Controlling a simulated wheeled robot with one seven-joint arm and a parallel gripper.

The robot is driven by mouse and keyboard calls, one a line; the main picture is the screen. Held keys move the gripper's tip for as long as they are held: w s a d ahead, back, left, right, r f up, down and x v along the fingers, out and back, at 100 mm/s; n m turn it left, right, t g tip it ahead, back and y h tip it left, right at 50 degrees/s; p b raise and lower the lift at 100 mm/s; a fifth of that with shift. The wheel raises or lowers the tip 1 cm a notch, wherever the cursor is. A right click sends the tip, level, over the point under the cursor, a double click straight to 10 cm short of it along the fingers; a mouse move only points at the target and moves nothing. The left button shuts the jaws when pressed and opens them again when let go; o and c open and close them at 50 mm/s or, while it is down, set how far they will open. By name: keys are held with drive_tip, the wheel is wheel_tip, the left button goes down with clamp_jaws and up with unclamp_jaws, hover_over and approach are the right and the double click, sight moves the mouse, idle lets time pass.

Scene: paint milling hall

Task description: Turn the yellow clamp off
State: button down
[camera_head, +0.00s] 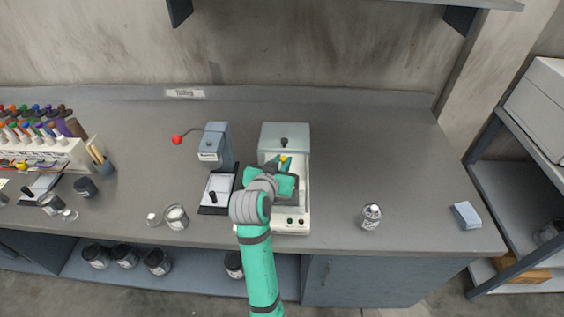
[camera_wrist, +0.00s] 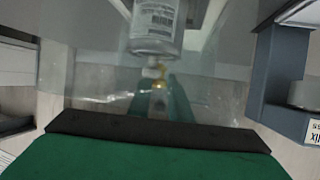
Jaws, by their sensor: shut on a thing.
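The yellow clamp (camera_head: 283,158) shows as a small yellow knob in the head view, inside the pale grey and cream machine (camera_head: 297,218) on the bench. My gripper (camera_head: 284,164) reaches into this machine and is shut on the clamp. In the wrist view the yellow clamp (camera_wrist: 159,82) sits at the tips of the green fingers (camera_wrist: 160,100), just below a labelled canister (camera_wrist: 155,28). My wrist and arm hide much of the machine's middle in the head view. The clamp's exact angle is hard to make out.
A grey device (camera_head: 214,142) with a red-ended lever stands close left of the machine. An open can (camera_head: 176,217) is farther left. A small bottle (camera_head: 371,216) and a blue block (camera_head: 466,215) stand to the right, with clear bench between and behind them.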

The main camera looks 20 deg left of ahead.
drive_tip(key=shift+d+y, duration=0.1)
drive_tip(key=shift+y, duration=0.2)
drive_tip(key=n+y, duration=0.2)
drive_tip(key=d+n+g+y, duration=0.1)
drive_tip(key=n+y, duration=0.2)
drive_tip(key=shift+w+g, duration=0.2)
drive_tip(key=shift+g, duration=0.1)
drive_tip(key=shift+w+d+n+g+y, duration=0.1)
drive_tip(key=shift+n+g+y, duration=1.1)
drive_tip(key=shift+n+y, duration=0.6)
drive_tip(key=c, duration=1.6)
unclamp_jaws()
drive_tip(key=v, duration=1)
drive_tip(key=shift+d+r, duration=0.2)
drive_tip(key=shift+d, duration=0.1)
